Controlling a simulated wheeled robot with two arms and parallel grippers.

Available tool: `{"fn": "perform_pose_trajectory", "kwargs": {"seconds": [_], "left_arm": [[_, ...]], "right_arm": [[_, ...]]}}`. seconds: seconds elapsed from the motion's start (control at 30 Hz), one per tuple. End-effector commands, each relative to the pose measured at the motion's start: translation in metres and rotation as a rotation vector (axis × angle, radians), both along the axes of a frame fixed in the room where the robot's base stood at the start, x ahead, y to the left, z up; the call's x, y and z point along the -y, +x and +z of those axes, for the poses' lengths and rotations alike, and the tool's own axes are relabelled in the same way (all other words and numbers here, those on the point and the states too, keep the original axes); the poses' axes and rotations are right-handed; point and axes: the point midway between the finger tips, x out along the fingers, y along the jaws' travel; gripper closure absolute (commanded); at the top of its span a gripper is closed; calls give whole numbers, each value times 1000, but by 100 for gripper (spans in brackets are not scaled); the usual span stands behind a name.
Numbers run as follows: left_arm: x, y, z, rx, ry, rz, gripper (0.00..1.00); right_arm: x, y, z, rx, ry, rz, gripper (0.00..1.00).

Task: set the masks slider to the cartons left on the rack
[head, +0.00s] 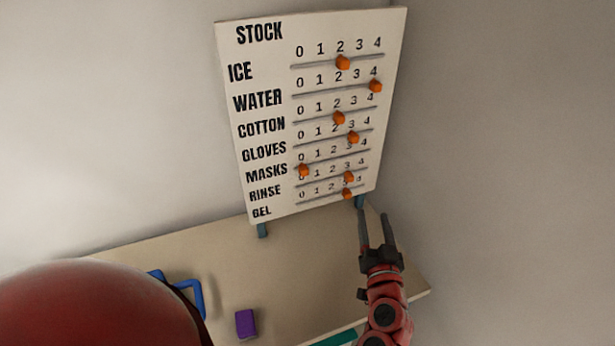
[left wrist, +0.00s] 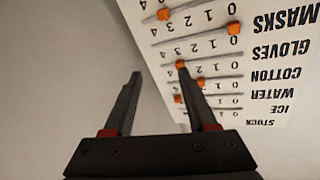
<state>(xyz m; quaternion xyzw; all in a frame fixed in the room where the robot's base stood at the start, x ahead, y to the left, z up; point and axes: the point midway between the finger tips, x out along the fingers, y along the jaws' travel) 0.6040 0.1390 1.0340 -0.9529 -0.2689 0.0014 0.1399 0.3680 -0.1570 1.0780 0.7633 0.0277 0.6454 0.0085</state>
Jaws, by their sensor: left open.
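The white stock board (head: 262,120) stands upright at the back of the table, with labelled rows, each with a slot and an orange knob. The masks knob (head: 303,170) is at the left end of its slot, at 0. It also shows in the left wrist view (left wrist: 234,28), where the board is upside down. My left gripper (head: 374,214) is open and empty, in front of the board's lower right corner and apart from the masks knob. Its two fingers show spread in the left wrist view (left wrist: 158,72). My right gripper is not in view. I see no rack or cartons.
The gloves knob (head: 353,138) is above the masks row, and the rinse knob (head: 349,177) is below it, both near 3. On the beige table (head: 300,265) are a purple block (head: 245,323), a blue handle-like item (head: 190,297) and a teal item (head: 338,338).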

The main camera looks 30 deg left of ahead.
Motion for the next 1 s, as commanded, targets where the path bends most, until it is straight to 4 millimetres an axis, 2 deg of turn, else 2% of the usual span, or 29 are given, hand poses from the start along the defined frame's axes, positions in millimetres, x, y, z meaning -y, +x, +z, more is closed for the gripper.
{"fn": "perform_pose_trajectory", "kwargs": {"seconds": [0.03,0.1,0.2,0.37,0.57,1.0], "left_arm": [[-11,-14,10,31,-51,78,43],[-29,-35,18,65,-123,188,43],[-45,-58,23,104,-201,291,43],[-56,-72,25,128,-254,359,43],[-77,-58,26,124,-255,367,43],[-156,4,29,124,-252,364,43]], "right_arm": [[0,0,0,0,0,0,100],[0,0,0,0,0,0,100],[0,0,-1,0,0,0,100],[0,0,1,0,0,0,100],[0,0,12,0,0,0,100],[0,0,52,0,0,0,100]]}}
